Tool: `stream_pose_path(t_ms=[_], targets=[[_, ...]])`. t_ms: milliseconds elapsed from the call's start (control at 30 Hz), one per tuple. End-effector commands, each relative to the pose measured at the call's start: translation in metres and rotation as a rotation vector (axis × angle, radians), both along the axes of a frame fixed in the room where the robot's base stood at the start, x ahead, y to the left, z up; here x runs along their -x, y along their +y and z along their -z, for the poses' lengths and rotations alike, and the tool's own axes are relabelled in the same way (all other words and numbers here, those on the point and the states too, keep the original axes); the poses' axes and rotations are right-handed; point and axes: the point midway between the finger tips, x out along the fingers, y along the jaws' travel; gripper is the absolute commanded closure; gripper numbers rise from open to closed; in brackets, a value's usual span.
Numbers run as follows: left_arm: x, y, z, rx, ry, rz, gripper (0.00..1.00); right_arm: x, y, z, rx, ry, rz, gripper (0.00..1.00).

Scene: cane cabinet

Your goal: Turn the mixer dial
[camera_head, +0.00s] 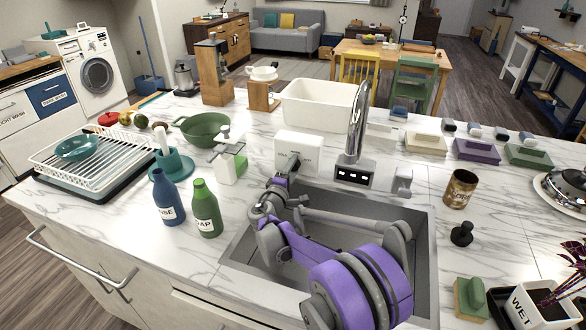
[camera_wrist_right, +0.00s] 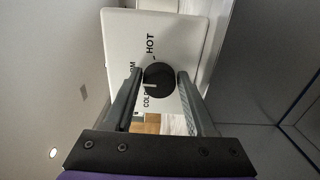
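The mixer is a white box (camera_head: 299,150) behind the sink, beside the faucet. In the right wrist view its face (camera_wrist_right: 162,28) carries the words COLD and HOT, with another label partly hidden by a finger. The black round mixer dial (camera_wrist_right: 158,79) has a white pointer line toward COLD. My right gripper (camera_wrist_right: 160,74) is at the dial, one finger on each side, with the dial between the fingertips; I cannot tell whether they touch it. In the head view my right gripper (camera_head: 291,164) is in front of the box and hides the dial. My left gripper is not in view.
The faucet (camera_head: 356,125) rises close right of the box. A soap dispenser (camera_head: 230,160) stands left of it, with blue (camera_head: 168,199) and green (camera_head: 206,210) bottles nearer. The grey sink (camera_head: 420,230) lies under my right arm. A brown can (camera_head: 460,189) stands right.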

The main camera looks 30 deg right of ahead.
Motion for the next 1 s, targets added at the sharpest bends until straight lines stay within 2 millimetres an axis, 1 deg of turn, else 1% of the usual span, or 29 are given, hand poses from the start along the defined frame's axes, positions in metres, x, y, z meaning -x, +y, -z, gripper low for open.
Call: stream_pose_path(t_ms=[33, 100, 133, 367, 467, 567, 800, 1000], targets=[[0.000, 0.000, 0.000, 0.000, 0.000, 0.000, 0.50, 0.000, 0.000, 0.000, 0.000, 0.000, 0.000, 0.33], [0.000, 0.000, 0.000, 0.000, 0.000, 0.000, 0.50, 0.000, 0.000, 0.000, 0.001, 0.001, 0.000, 0.21], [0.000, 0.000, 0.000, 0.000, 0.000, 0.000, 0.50, 0.000, 0.000, 0.000, 0.001, 0.001, 0.000, 0.19], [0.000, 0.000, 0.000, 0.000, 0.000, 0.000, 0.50, 0.000, 0.000, 0.000, 0.001, 0.000, 0.000, 0.19], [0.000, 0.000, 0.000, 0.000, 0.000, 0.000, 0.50, 0.002, 0.003, 0.000, 0.001, 0.000, -0.001, 0.19], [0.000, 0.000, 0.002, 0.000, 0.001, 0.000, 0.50, 0.009, 0.012, 0.000, 0.001, 0.001, -0.002, 0.19], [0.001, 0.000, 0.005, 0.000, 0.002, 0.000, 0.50, 0.041, 0.050, 0.000, 0.000, 0.000, -0.004, 0.19], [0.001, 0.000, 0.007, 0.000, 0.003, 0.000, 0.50, 0.062, 0.074, 0.000, 0.000, 0.000, -0.003, 0.19]])
